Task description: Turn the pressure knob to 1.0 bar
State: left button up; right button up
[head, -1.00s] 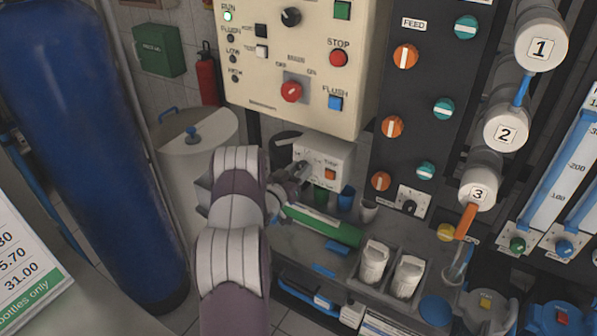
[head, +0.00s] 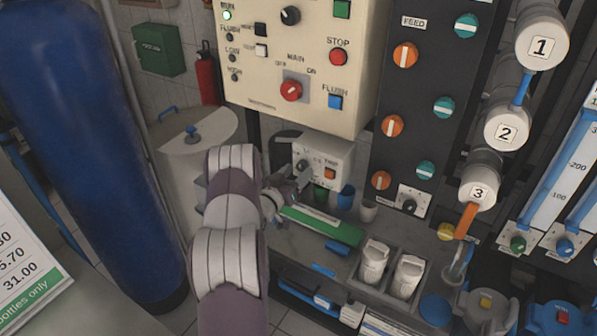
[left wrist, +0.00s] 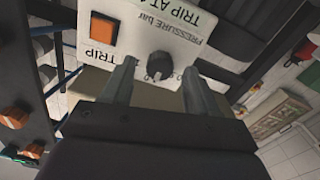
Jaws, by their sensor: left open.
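The pressure knob (left wrist: 160,65) is a dark round knob on a small white box labelled "PRESSURE bar" and "TRIP AT". In the left wrist view the box (left wrist: 125,10) appears upside down, with an orange button (left wrist: 103,28) beside the knob. In the head view the box (head: 330,150) sits under the cream panel, and the knob (head: 301,166) is at its left. My left gripper (left wrist: 157,85) is open, its two fingers on either side of the knob's lower picture area and apart from it. In the head view the left gripper (head: 300,183) is just below the knob. The scale numbers are partly hidden.
The cream control panel (head: 300,110) overhangs the box. A black valve panel (head: 440,70) rises to the right, and a blue tank (head: 75,120) stands left.

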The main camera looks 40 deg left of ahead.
pick_arm(q)
jog(key=s+d+b, duration=0.1)
jog(key=s, duration=1)
jog(key=shift+d+f, duration=0.1)
jog(key=s+d+f+n+g+y, duration=0.1)
jog(key=s+d+f+n+g, duration=0.1)
jog(key=s+f+g, duration=0.75)
jog(key=s+d+r+m+g+h+p, duration=0.1)
jog(key=d+r+m+g, duration=0.1)
jog(key=d+r, duration=0.3)
jog(key=s+d+r+m+g+h+p, duration=0.1)
jog(key=d+r, duration=0.4)
jog(key=d, duration=0.7)
jog(key=s+d+r+m+g+p, duration=0.1)
jog(key=s+d+r+m+g, duration=0.1)
jog(key=d, duration=0.7)
notch_tip(320, 180, up, 3)
jog(key=shift+s+d+r+m+g+h+p, duration=0.1)
jog(key=shift+s+d+m+g+h+p, duration=0.4)
jog(key=shift+g, duration=0.55)
